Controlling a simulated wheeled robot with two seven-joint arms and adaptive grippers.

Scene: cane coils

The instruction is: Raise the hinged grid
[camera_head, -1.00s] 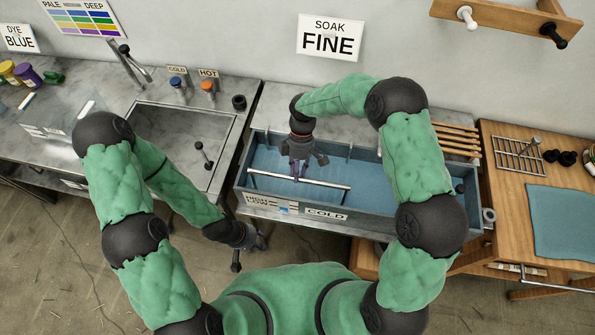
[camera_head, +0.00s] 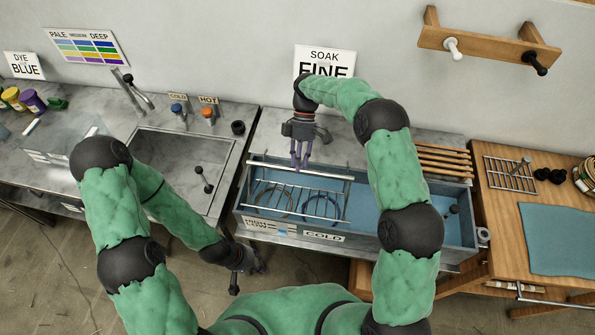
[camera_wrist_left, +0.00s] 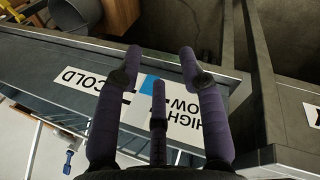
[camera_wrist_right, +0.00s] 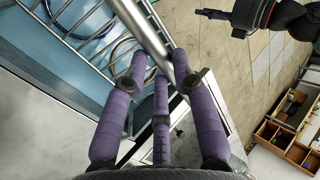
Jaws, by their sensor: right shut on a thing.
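The hinged grid (camera_head: 325,192) is a metal rack in the blue-water trough (camera_head: 400,225). Its free bar is up and back, and its rods slope down toward the trough's front. My right gripper (camera_head: 299,160) is shut on the grid's bar, which crosses between its purple fingers in the right wrist view (camera_wrist_right: 160,62). Cane coils (camera_head: 272,199) show through the rods, in the water. My left gripper (camera_head: 254,266) hangs in front of the sink counter, empty, with its fingers apart in the left wrist view (camera_wrist_left: 160,75).
A sink (camera_head: 180,165) lies left of the trough. Wooden rods (camera_head: 442,160) lie at the trough's back right. A wooden table (camera_head: 500,215) with a blue cloth (camera_head: 560,240) and a small rack (camera_head: 511,173) stands at the right. A peg rail (camera_head: 490,45) hangs above.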

